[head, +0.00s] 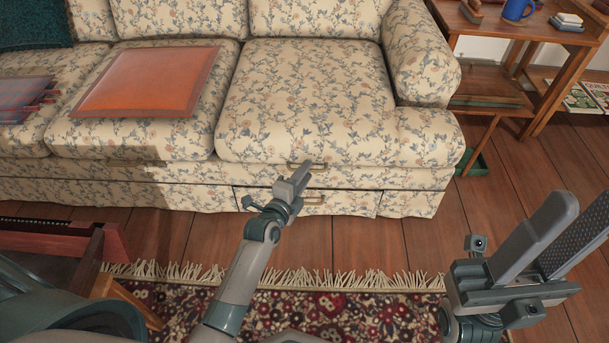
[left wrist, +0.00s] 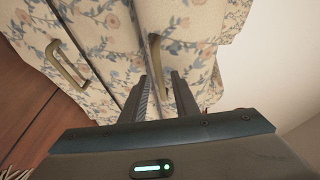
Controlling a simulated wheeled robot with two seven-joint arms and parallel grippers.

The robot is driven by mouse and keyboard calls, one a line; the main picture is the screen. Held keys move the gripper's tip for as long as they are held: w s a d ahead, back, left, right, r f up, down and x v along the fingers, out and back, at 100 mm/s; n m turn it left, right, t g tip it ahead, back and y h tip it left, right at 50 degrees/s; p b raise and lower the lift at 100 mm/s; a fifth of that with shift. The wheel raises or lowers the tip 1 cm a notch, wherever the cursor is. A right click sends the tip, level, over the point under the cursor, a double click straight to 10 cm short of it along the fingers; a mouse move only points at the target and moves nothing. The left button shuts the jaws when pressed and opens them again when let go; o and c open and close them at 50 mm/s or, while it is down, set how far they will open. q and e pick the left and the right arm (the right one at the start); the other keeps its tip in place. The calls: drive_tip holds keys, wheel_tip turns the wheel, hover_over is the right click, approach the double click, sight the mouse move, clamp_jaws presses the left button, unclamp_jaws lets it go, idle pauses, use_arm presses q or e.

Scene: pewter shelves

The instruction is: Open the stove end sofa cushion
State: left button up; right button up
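The sofa's right-hand floral seat cushion (head: 305,95) lies flat on the base, with a brass handle (head: 306,165) at its front edge. My left gripper (head: 303,171) is at this handle. In the left wrist view, the handle (left wrist: 155,55) stands at and between the fingertips, with a gap still visible beside it, so the fingers look open around it. The exact contact is hard to see. My right gripper (head: 583,205) is open and empty at the right, over the floor, well away from the sofa.
A closed drawer front (head: 350,202) with its own brass handle (head: 314,201) is just below; that handle also shows in the left wrist view (left wrist: 67,62). A wooden side table (head: 545,40) stands right of the sofa.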

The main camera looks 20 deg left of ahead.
use_arm(q)
clamp_jaws()
drive_tip(key=shift+r+p, duration=0.25)
drive_tip(key=shift+p, duration=0.1)
